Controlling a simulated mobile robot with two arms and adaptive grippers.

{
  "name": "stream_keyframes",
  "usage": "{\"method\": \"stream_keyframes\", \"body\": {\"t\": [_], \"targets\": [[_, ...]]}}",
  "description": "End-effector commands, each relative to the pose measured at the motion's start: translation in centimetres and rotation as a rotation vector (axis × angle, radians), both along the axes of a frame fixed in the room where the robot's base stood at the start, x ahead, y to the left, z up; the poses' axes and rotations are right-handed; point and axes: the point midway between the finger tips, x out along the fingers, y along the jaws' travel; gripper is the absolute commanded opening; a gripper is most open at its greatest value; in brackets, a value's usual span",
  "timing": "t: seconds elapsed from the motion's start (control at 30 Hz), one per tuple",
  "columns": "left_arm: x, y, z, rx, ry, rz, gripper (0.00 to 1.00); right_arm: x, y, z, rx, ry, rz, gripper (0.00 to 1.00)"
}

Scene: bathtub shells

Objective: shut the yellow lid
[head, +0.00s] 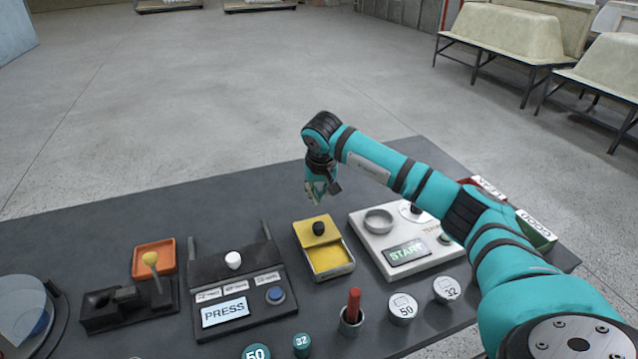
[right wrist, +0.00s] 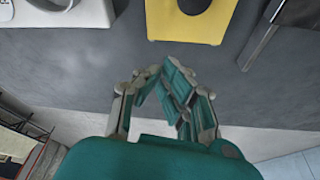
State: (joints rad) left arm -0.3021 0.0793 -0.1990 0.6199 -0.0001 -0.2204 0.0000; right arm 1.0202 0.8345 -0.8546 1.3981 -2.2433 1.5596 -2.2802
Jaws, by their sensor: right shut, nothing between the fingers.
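The yellow lid (head: 316,233) with its black knob covers the back part of a small box (head: 349,268) on the dark table. The front part of the box is uncovered and shows a yellow inside. In the right wrist view the lid (right wrist: 190,27) is at the top, its knob cut off by the frame edge. My right gripper (head: 318,198) is shut and empty, above the table's far edge, behind the lid and apart from it. Its closed fingers (right wrist: 160,76) point toward the lid in the right wrist view. My left gripper is not in view.
A white scale (head: 372,246) with a START screen stands right of the box, under my right arm. A black press panel (head: 190,268) stands to the left. A red-handled tool in a cup (head: 350,322) and round weights (head: 402,308) are in front.

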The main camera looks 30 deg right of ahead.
Motion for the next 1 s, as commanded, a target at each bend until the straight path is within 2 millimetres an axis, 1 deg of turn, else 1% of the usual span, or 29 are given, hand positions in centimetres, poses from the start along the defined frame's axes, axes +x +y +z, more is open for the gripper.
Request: {"method": "stream_keyframes", "body": {"t": [0.03,0.2,0.23,0.27,0.4,0.5,0.63,1.0], "targets": [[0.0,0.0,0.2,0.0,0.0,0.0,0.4,0.2,-0.1,-1.0,0.003,0.004,-0.001,0.0],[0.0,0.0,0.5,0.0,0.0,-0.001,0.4,1.0,-0.5,-3.8,0.002,0.003,-0.001,0.0],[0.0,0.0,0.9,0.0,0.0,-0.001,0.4,0.5,-0.2,-3.4,0.001,0.0,0.003,0.0],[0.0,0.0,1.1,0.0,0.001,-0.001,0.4,0.1,0.0,-3.3,0.001,0.001,0.004,0.0],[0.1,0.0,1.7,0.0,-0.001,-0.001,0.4,-1.3,0.8,-3.3,0.001,0.0,0.003,0.0],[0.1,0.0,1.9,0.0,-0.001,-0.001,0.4,-2.0,1.2,-3.3,0.001,-0.001,0.003,0.0],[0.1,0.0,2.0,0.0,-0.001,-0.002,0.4,-2.5,1.4,-3.4,0.002,0.0,0.002,0.0],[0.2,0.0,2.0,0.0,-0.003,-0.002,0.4,-2.7,1.4,-3.4,0.001,-0.002,0.002,0.0]]}}
